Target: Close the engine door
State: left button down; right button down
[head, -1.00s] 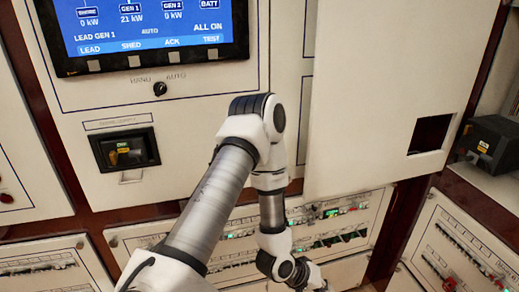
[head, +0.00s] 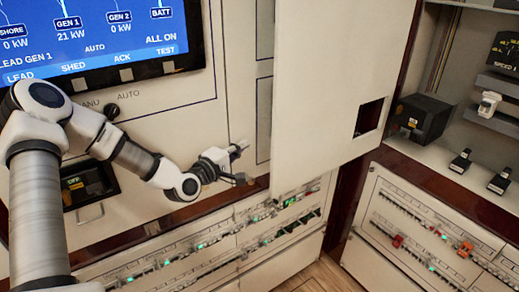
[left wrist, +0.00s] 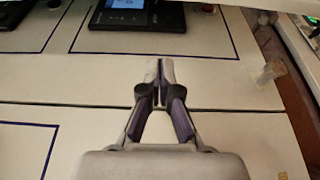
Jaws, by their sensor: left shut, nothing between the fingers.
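The engine door appears to be the large white panel (head: 320,80) with a square cutout near its lower right corner. It stands swung out in front of the cabinet wall, with open shelves showing to its right. My left gripper (head: 242,147) is shut and empty, left of the door's lower left edge and apart from it in the picture. In the left wrist view its fingertips (left wrist: 160,70) are together in front of a white panel face. The door's hinge cannot be made out. My right gripper is not in view.
A blue display (head: 85,35) and a small black-framed unit (head: 90,185) are on the left panel. Breaker rows (head: 210,240) run below. A black box (head: 420,117) sits on the shelf right of the door. Another breaker panel (head: 420,225) is at lower right.

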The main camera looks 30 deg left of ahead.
pick_arm(q)
jog(key=w+d+p, duration=0.2)
jog(key=w+d, duration=0.2)
jog(key=shift+d, duration=0.4)
